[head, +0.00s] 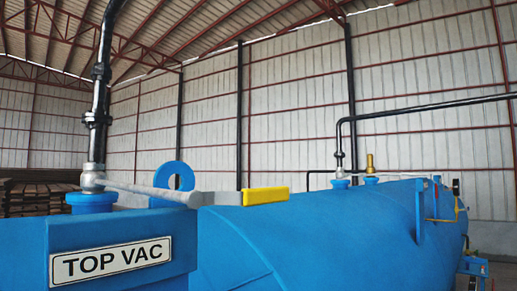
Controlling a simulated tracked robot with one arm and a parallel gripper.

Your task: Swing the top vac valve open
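The top vac valve (93,180) is a grey metal fitting at the left, on a blue flange (92,202) at the foot of a black vertical pipe. Its long grey lever (150,192) reaches right across the picture and ends in a yellow grip (265,196). The lever lies roughly level, above the blue tank top. A white plate (110,262) reading "TOP VAC" is on the blue box front below the valve. My gripper does not show in this view, and nothing is seen touching the lever.
A blue lifting ring (174,174) stands behind the lever. The large blue vessel (330,235) runs to the right, with another valve (339,172), a brass fitting (370,163) and a black pipe (430,107). Stacked brown boards (40,195) lie at the far left. Air above the yellow grip is clear.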

